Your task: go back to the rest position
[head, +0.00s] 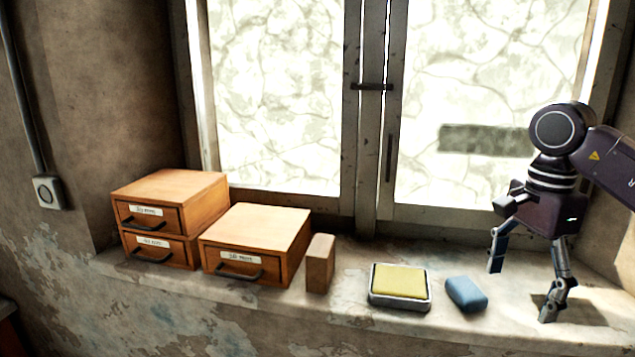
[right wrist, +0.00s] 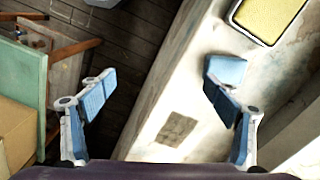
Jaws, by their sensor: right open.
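My right gripper (head: 520,290) is in the head view at the right, above the stone window sill. Its two fingers are spread apart with nothing between them. Its fingers also show in the right wrist view (right wrist: 160,115), wide open and empty. A blue block (head: 466,294) lies on the sill just left of the gripper, apart from it in the head view. In the right wrist view a blue piece (right wrist: 226,70) shows by the right finger, partly covered by it. My left gripper is in neither view.
On the sill (head: 345,312) stand wooden drawer boxes (head: 255,240), an upright wooden block (head: 320,264) and a tray with a yellow pad (head: 398,283). The window (head: 480,120) closes off the back. A wall switch (head: 47,192) is at the left. A green-edged piece (right wrist: 25,85) and plank floor show below.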

